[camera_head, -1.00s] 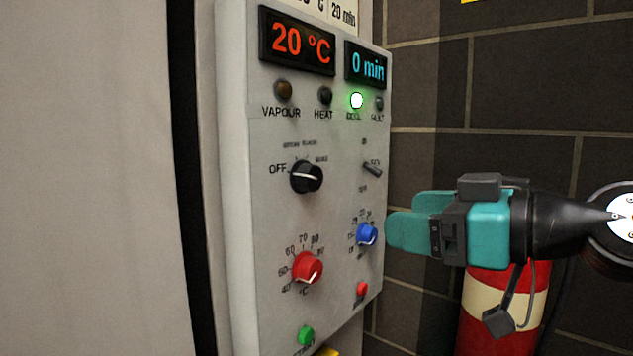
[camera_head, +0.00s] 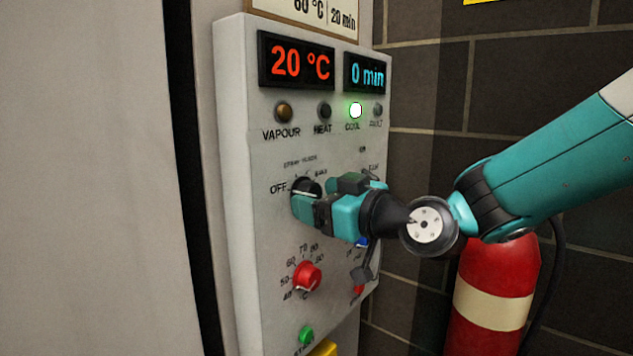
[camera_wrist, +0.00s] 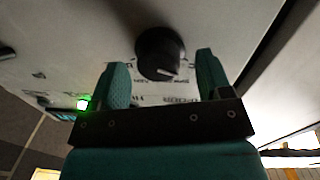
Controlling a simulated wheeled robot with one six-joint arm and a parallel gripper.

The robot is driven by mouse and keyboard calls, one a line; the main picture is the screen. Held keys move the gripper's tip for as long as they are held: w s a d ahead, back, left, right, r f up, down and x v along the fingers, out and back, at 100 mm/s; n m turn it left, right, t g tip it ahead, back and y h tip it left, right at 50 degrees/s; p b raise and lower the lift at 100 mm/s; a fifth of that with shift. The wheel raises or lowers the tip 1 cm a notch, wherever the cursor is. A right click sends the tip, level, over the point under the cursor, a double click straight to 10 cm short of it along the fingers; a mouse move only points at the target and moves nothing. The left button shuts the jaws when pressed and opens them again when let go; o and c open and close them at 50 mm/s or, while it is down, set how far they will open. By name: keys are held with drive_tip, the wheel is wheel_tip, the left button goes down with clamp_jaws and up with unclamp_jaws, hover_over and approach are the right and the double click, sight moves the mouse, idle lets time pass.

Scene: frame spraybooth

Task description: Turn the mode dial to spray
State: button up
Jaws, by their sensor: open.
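The black mode dial (camera_head: 305,187) sits on the grey control panel (camera_head: 245,240), and its white pointer line is toward the OFF label. It also shows in the wrist view (camera_wrist: 160,54), above and between my two teal fingers. My gripper (camera_head: 298,206) is at the dial in the head view, covering its lower part. In the wrist view my gripper (camera_wrist: 158,78) is open, with one finger on each side of the dial and gaps showing between fingers and dial. Contact cannot be told. The labels around the dial are small and partly hidden.
Below the dial are a red knob (camera_head: 308,276) and a green button (camera_head: 306,335). A blue knob (camera_head: 361,242) is mostly behind my arm. The displays read 20 °C and 0 min, and the COOL lamp (camera_head: 355,111) is lit. A red extinguisher (camera_head: 495,270) stands at the right.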

drive_tip(key=shift+w+a, duration=0.45)
drive_tip(key=shift+a, duration=0.05)
drive_tip(key=c, duration=0.9)
drive_tip(key=shift+d, duration=0.15)
drive_tip(key=shift+c, duration=0.2)
drive_tip(key=shift+m, duration=0.5)
drive_tip(key=m, duration=0.2)
drive_tip(key=shift+m, duration=0.4)
drive_tip(key=shift+m+g+b, duration=0.3)
drive_tip(key=shift+m, duration=2.1)
